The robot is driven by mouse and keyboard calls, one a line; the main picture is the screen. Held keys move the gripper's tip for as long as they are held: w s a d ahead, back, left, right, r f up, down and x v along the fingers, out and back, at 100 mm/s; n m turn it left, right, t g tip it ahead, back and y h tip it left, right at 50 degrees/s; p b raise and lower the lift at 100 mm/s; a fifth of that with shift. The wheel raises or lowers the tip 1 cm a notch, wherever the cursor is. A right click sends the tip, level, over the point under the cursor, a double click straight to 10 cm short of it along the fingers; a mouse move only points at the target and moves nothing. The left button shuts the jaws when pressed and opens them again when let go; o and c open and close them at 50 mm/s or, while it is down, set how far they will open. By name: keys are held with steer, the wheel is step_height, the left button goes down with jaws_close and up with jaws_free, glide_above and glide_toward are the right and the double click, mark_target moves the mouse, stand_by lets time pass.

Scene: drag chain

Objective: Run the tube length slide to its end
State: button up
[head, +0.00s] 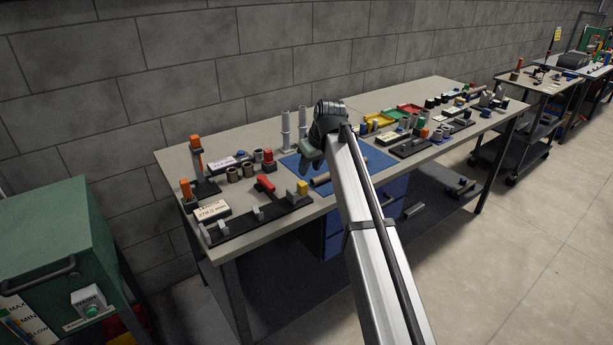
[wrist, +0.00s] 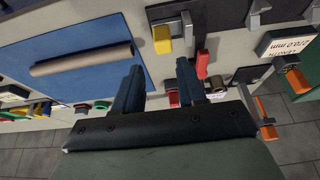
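A long black fixture (head: 258,217) lies along the front left of the bench, with grey upright supports, a yellow block (head: 302,187) at its right end and a red handle (head: 266,183) behind it. A sign reading 270.0 mm (head: 212,210) stands at its left end. In the wrist view the yellow block (wrist: 162,38), red handle (wrist: 203,62) and sign (wrist: 288,43) show beyond the fingers. Which part slides is not clear. In the head view my gripper (head: 310,158) partly hides the mat.
A brown tube (wrist: 85,58) lies on the blue mat (wrist: 100,85). Orange-topped posts (head: 197,150), dark cylinders (head: 248,169) and grey columns (head: 286,130) stand behind the fixture. Coloured trays (head: 405,111) and small parts fill the right side. A green cabinet (head: 55,240) stands at left.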

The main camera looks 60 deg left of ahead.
steer(key=shift+v, duration=2.2)
